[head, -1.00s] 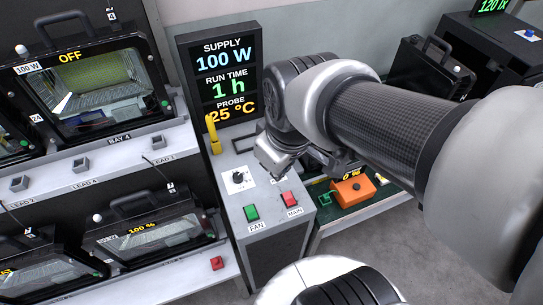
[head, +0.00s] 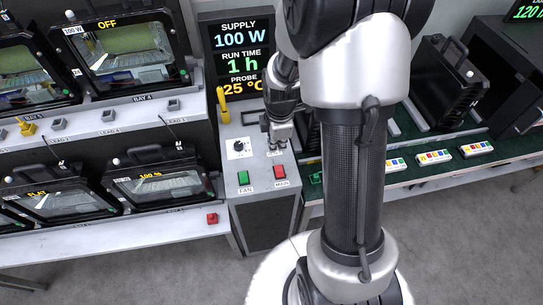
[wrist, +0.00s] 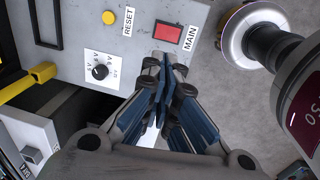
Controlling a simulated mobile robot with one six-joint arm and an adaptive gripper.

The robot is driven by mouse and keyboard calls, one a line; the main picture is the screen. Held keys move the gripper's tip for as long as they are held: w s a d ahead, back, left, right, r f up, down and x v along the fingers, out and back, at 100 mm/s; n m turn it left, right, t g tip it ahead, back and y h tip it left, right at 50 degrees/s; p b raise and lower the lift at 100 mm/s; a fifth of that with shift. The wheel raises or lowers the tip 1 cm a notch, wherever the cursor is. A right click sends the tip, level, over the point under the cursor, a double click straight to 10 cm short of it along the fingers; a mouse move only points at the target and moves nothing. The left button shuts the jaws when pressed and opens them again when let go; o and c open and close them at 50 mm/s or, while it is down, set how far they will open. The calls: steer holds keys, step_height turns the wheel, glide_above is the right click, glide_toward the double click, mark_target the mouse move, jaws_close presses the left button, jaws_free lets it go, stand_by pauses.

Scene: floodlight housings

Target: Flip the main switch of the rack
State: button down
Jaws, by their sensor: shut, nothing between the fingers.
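The red MAIN switch (head: 280,172) sits on the sloping top of the grey control console (head: 244,206), right of the green FAN switch (head: 243,178). It also shows in the wrist view (wrist: 168,34), beside its MAIN label. My gripper (head: 277,147) is shut and empty, above the console and just behind the red switch in the head view. In the wrist view my fingertips (wrist: 160,62) point toward the red switch, their tips just short of it in the picture. I cannot tell whether they touch anything, or which way the switch is set.
A yellow button (wrist: 108,17) with a RESET label and a rotary knob (wrist: 99,72) share the console. A yellow lever (head: 223,105) stands at its back left. A display (head: 240,60) rises behind. Racks of floodlights stand left; a green-topped bench (head: 400,176) lies right.

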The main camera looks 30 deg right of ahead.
mark_target(275, 169)
steer(key=shift+f, duration=0.1)
steer(key=f+b, duration=0.1)
steer(key=f, duration=0.3)
steer(key=w+f+b, duration=0.1)
steer(key=f, duration=0.4)
steer(key=f+b, duration=0.1)
steer(key=f, duration=0.3)
steer(key=shift+w+d+f+b, duration=0.15)
steer(key=shift+w+d+b, duration=0.05)
steer(key=shift+w+b, duration=0.1)
steer(key=shift+f, duration=0.2)
steer(key=shift+w+d+f+b, duration=0.1)
steer(key=shift+w+f+b, duration=0.15)
steer(key=shift+f+b, duration=0.3)
steer(key=shift+s+r, duration=0.1)
steer(key=shift+r, duration=0.1)
steer(key=shift+s, duration=0.1)
